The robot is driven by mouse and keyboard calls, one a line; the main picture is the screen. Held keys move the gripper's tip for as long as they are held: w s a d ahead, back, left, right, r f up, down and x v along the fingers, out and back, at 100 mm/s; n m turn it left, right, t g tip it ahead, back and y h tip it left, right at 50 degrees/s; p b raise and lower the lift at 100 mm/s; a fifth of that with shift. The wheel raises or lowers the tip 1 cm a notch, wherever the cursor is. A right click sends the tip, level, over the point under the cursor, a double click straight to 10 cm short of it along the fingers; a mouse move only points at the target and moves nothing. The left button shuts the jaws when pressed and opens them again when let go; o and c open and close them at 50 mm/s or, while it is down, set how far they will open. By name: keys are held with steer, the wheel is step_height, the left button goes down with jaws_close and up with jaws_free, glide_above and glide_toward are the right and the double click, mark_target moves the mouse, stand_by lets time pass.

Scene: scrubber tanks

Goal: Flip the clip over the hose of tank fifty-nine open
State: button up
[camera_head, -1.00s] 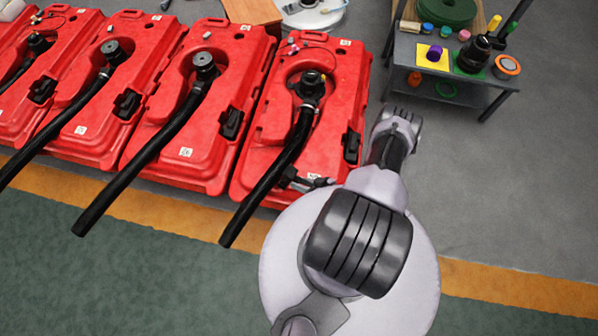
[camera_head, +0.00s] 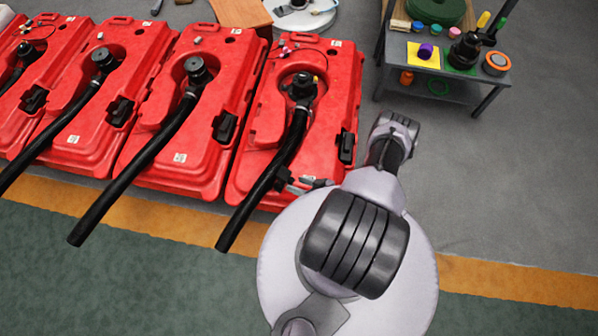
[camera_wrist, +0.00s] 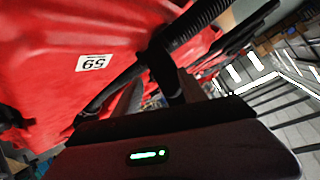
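The tank with the label 59 (camera_wrist: 94,63) is red; it appears to be the rightmost tank (camera_head: 262,150) in the head view. Its black hose (camera_head: 268,178) runs from the neck down over the front edge; it crosses the wrist view too (camera_wrist: 205,22). My gripper (camera_head: 288,181) is at the hose's right side, near the tank's front edge. In the wrist view a dark narrow part (camera_wrist: 165,72) stands between the grey fingers, below the hose. It may be the clip; I cannot tell whether the fingers touch it or how the clip sits.
Similar red tanks with hoses (camera_head: 135,178) stand close on the left. A grey table (camera_head: 478,72) with coloured items is at the back right. My arm covers the floor in front of tank fifty-nine. Grey floor (camera_head: 500,180) to the right is clear.

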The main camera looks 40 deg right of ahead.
steer(key=shift+s+a, duration=0.1)
steer(key=shift+a, duration=0.1)
steer(key=p+v, duration=0.4)
steer(key=v, duration=1.3)
steer(key=shift+p, duration=0.35)
steer(key=shift+s, duration=0.15)
